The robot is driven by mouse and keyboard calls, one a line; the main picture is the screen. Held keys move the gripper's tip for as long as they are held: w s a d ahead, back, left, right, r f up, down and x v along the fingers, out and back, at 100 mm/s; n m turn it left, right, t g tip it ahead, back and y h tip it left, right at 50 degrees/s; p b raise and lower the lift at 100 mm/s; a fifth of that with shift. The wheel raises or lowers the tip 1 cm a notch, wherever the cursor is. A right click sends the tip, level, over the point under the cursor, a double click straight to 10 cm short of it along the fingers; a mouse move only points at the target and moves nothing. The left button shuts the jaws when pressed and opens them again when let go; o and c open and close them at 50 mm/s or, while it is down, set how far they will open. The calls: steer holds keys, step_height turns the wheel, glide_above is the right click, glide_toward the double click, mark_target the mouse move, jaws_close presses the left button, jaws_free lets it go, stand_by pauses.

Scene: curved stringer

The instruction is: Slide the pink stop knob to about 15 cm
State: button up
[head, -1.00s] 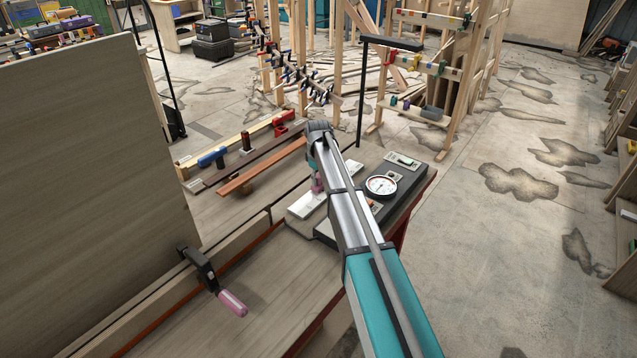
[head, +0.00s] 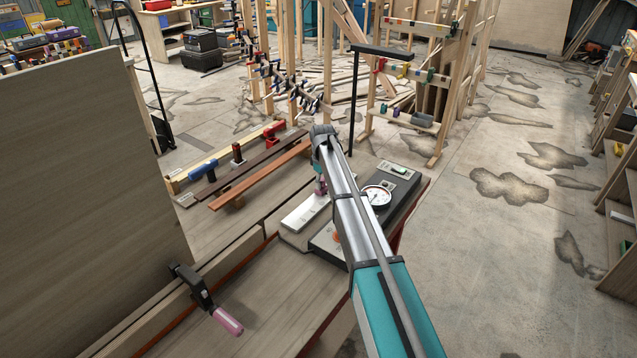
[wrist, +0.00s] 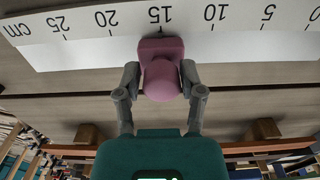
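The pink stop knob (wrist: 162,78) stands at the edge of the white cm scale (wrist: 80,42) in the wrist view. Its middle lines up with the mark 15, whose number appears upside down. My gripper (wrist: 161,82) has one finger on each side of the knob, and both fingertips appear to press against it. In the head view the knob (head: 320,187) is a small pink spot below my arm's end, beside the white scale plate (head: 303,214). My arm hides part of the plate there.
A round dial gauge (head: 377,196) sits on the dark unit right of the scale. A clamp with a pink handle (head: 227,320) is on the fence at the near left. A large wooden panel (head: 90,190) stands at left. Wooden strips (head: 262,172) lie beyond the fence.

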steer(key=shift+o, duration=1.2)
steer(key=shift+a, duration=0.15)
steer(key=shift+r, duration=0.2)
